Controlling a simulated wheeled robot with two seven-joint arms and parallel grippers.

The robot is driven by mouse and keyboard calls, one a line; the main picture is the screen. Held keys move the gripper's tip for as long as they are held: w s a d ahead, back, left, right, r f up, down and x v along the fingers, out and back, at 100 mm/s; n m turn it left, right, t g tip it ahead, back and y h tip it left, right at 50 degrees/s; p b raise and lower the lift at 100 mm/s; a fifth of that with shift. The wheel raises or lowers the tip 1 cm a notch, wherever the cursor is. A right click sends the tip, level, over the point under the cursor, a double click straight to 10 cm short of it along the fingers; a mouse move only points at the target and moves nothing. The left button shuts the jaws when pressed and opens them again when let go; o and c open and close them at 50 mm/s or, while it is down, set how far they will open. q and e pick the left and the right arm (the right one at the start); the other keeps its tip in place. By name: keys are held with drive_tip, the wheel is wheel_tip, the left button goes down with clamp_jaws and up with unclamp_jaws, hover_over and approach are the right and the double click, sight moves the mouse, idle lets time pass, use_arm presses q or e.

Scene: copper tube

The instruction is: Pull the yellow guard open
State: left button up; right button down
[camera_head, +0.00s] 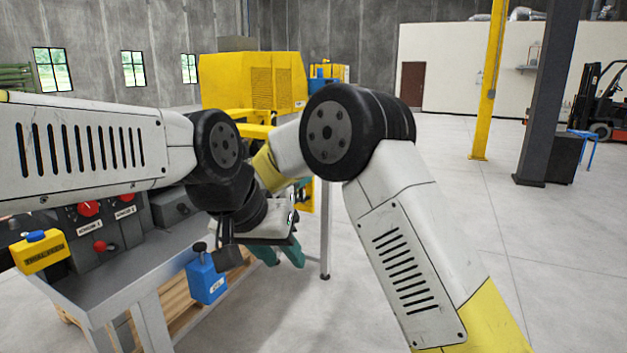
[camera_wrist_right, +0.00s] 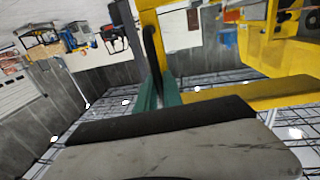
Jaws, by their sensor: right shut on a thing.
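The yellow guard shows in the right wrist view as an upright yellow bar (camera_wrist_right: 166,45) with a black curved handle (camera_wrist_right: 152,55). My right gripper (camera_wrist_right: 159,97) has its teal fingers closed around the lower part of this handle.
A grey workbench (camera_head: 150,270) with red knobs and a yellow box (camera_head: 40,252) stands at the left. A large yellow machine (camera_head: 253,82) stands behind. A grey post (camera_head: 325,235) is near the left gripper. Open floor lies to the right.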

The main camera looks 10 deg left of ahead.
drive_tip(key=shift+s+a, duration=0.15)
drive_tip(key=shift+s, duration=0.2)
drive_tip(key=c, duration=1.5)
unclamp_jaws()
